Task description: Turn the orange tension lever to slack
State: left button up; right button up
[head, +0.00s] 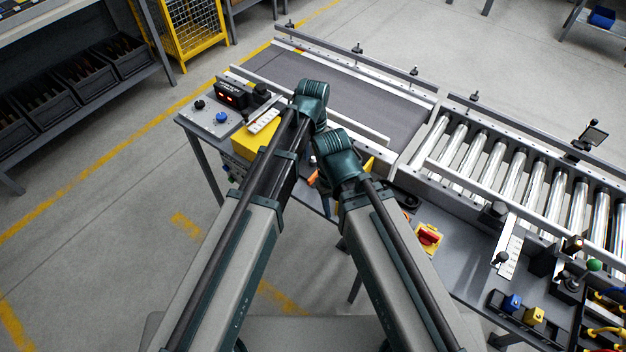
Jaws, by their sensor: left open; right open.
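A small orange part (313,178), which looks like the tension lever, shows on the bench side of the conveyor, in the gap between my two arms. Most of it is hidden, so its setting cannot be told. My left gripper (315,112) is the higher one, above the near edge of the belt conveyor; its fingers are mostly hidden by the wrist. My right gripper (342,166) is lower, just right of the orange part, with its fingers also mostly hidden. Both are open, and I see nothing held.
The belt conveyor (345,92) meets a roller conveyor (510,180) at the right. A panel with knobs (217,118) and a red display (231,94) stands left. A red switch on a yellow box (429,237) sits right of my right arm. Shelves with dark bins (85,88) stand far left.

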aim_at(313, 176)
pick_arm(q)
notch_tip(313, 176, down, 8)
jog(key=b, duration=0.7)
jog(key=shift+f, duration=0.2)
grip_shut()
